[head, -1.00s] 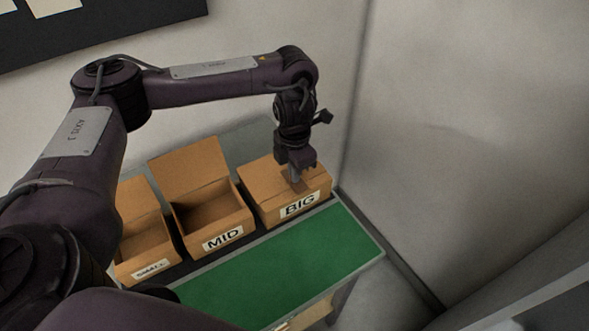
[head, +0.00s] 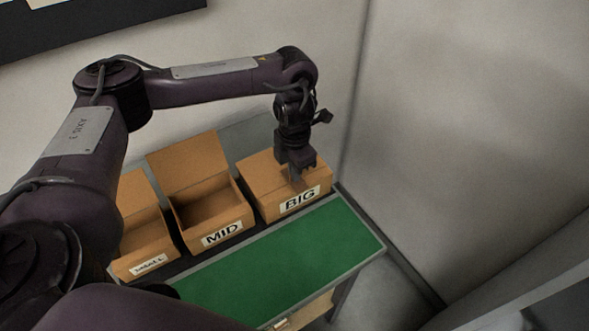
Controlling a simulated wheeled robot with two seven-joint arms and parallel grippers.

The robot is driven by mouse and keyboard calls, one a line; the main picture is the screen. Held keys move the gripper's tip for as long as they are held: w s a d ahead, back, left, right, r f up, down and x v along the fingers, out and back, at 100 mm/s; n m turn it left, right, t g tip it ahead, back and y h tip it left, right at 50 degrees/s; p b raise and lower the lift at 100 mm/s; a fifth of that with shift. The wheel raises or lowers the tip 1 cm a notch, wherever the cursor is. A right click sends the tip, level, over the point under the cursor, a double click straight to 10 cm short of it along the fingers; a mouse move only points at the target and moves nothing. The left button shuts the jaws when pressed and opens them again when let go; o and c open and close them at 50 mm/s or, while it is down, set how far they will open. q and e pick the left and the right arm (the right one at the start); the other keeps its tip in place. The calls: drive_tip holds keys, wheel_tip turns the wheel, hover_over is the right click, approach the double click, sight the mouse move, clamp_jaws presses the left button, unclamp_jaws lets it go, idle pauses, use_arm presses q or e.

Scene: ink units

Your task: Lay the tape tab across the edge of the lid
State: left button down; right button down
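The BIG box (head: 262,187) stands at the right end of the row of cardboard boxes, with its lid (head: 258,167) down and shut. My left gripper (head: 297,184) points down at the lid near its front edge, above the BIG label. Its fingertips are at or just over the lid; I cannot tell whether they touch. The fingers look close together, but whether they hold a tape tab is too small to see. No tape tab can be made out. My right gripper is not in view.
The MID box (head: 238,222) and the SMALL box (head: 135,246) stand to the left, both with lids up and open. A green mat (head: 290,262) covers the front of the table and is clear. Walls stand behind and to the right.

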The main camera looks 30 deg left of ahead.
use_arm(q)
drive_tip(key=shift+f, duration=0.4)
idle(0.6)
drive_tip(key=c, duration=1.6)
unclamp_jaws()
drive_tip(key=shift+r, duration=0.1)
wheel_tip(320, 180, up, 7)
drive_tip(key=p, duration=0.6)
drive_tip(key=shift+p, duration=0.35)
